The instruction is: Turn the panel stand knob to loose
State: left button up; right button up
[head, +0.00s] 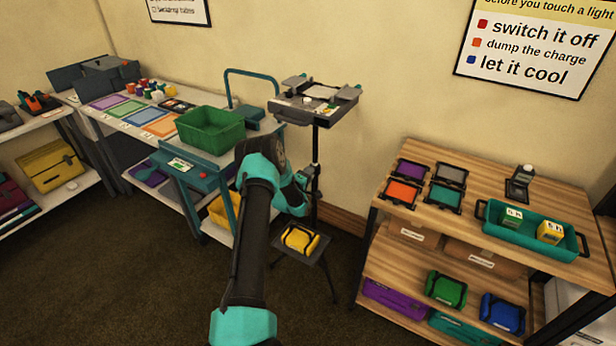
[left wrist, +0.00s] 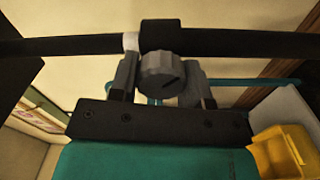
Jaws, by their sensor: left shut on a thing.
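The panel stand (head: 316,150) is a dark upright pole carrying a flat tray-like head, beside the white bench. In the left wrist view its dark pole (left wrist: 240,42) runs across the top, with a pale band and a thicker black collar (left wrist: 168,36). A grey ridged knob (left wrist: 158,72) with a dark mark on its face sits against the collar. My left gripper (left wrist: 160,82) is shut on the knob, one finger on each side. In the head view the left gripper (head: 306,184) is at the pole, and the knob is too small to make out. My right gripper is out of view.
A wooden shelf unit (head: 462,196) with a teal tray (head: 556,249) stands to the right. Floor is open in front.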

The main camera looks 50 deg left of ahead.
pick_arm(q)
jog(key=o, duration=0.9)
jog(key=v, duration=1.7)
jog(key=shift+s, duration=0.2)
